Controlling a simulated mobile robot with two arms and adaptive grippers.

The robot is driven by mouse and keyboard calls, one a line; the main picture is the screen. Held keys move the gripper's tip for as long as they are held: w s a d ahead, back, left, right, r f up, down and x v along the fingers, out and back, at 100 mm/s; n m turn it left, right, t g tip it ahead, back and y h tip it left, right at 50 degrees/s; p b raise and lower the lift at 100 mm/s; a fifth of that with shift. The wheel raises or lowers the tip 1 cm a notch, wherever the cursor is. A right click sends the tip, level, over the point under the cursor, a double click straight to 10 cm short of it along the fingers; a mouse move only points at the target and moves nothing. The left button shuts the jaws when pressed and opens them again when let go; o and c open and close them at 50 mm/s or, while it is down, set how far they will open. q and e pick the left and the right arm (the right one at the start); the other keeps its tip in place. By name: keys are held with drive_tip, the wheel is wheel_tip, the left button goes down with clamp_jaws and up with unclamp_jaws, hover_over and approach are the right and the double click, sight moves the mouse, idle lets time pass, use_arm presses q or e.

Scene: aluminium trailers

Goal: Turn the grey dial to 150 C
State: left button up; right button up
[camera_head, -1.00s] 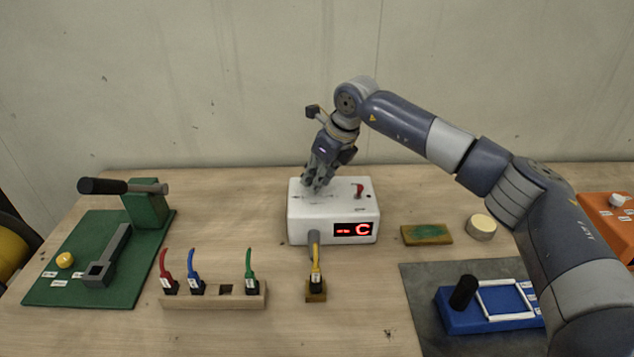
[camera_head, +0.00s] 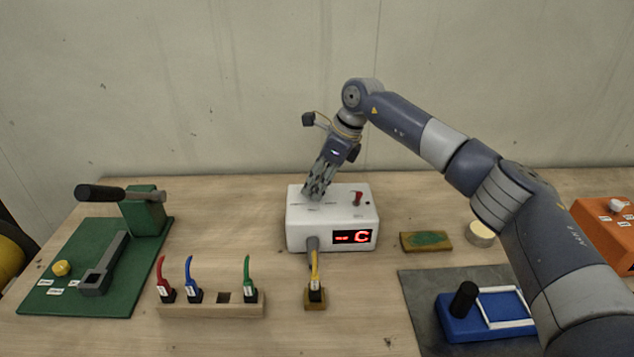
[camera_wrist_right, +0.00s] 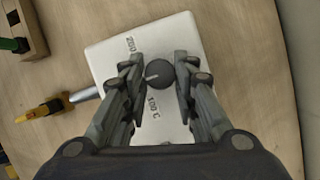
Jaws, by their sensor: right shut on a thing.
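The white box (camera_head: 305,235) stands mid-table, with a red display on its front reading dashes and C. In the right wrist view the grey dial (camera_wrist_right: 160,74) sits on the box top (camera_wrist_right: 112,58), with a light pointer line. Labels "200" and "100 C" are printed beside it. My right gripper (camera_head: 313,194) reaches down onto the box top; in the wrist view its fingers (camera_wrist_right: 159,82) are on both sides of the dial and shut on it. The dial is hidden by the fingers in the head view. My left gripper is not in view.
A red switch (camera_head: 357,198) stands on the box. A rack (camera_head: 212,307) of coloured-handled tools and a yellow one (camera_head: 315,275) stand in front. A green press board (camera_head: 60,300) lies left; a sponge (camera_head: 426,241), a round tin (camera_head: 480,234) and a blue fixture (camera_head: 462,328) lie right.

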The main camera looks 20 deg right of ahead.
drive_tip(key=o, duration=1)
drive_tip(key=shift+o, duration=0.2)
drive_tip(key=v, duration=1.2)
drive_tip(key=shift+a+r, duration=0.1)
